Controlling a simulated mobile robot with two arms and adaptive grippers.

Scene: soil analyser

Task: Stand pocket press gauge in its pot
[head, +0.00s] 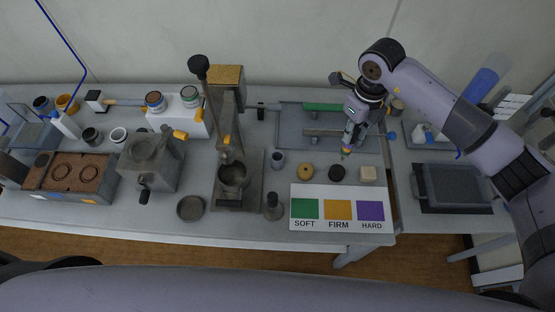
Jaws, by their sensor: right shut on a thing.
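My right gripper (350,132) is over the back right part of the bench and points down. It is shut on a small slim thing, which looks like the pocket press gauge (346,151); its narrow tip points down, and the fingers hide most of it. A small grey open pot (277,159) stands on the bench to the left of the gripper, apart from it; it looks like the gauge's pot. My left gripper is not in view.
Three small round or square samples (337,172) lie below the gripper, behind the SOFT/FIRM/HARD card (338,224). A grey tray (292,139) with tools lies behind. A tall press (238,187) stands left of the pot. A dark weight-like piece (273,209) stands in front.

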